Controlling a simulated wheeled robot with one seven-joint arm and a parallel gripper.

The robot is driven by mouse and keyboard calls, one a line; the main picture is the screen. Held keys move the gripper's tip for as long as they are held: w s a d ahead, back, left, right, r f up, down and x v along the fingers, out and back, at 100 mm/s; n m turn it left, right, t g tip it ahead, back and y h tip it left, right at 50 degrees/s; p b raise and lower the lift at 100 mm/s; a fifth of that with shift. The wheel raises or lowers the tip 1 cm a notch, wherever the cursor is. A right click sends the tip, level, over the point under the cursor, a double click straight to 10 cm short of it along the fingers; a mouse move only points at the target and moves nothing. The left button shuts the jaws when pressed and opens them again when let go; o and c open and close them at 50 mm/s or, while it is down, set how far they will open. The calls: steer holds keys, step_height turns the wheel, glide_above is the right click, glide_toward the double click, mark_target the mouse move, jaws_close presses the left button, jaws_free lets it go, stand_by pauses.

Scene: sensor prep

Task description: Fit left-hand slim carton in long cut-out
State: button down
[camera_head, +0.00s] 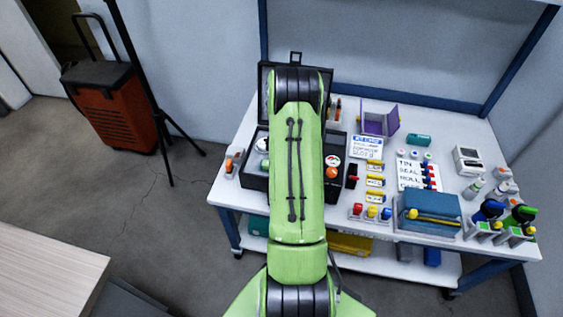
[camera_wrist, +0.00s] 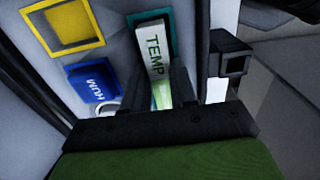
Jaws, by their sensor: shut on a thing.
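In the wrist view my gripper (camera_wrist: 164,82) is shut on a slim white carton (camera_wrist: 154,50) marked TEMP, with a green part lower down between the fingers. The carton's far end overlaps a long teal-edged cut-out (camera_wrist: 169,22) in a pale insert. I cannot tell how deep it sits in the cut-out. In the head view my arm covers the gripper, the carton and most of the black case (camera_head: 256,184).
In the wrist view a blue block marked HUM (camera_wrist: 92,84) lies left of the carton, below an empty-looking yellow-edged cut-out (camera_wrist: 73,25). A dark latch-like part (camera_wrist: 231,62) stands to the right. In the head view the white table (camera_head: 300,236) holds a purple box (camera_head: 380,122) and a blue case (camera_head: 430,206).

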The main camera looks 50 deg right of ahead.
steer(key=shift+f, duration=0.3)
stand_by(0.9)
steer(key=c, duration=0.6)
jaws_free()
steer(key=shift+r, duration=0.1)
steer(key=shift+r+p, duration=2.4)
steer(key=shift+r, duration=1.1)
steer(key=shift+f, duration=0.1)
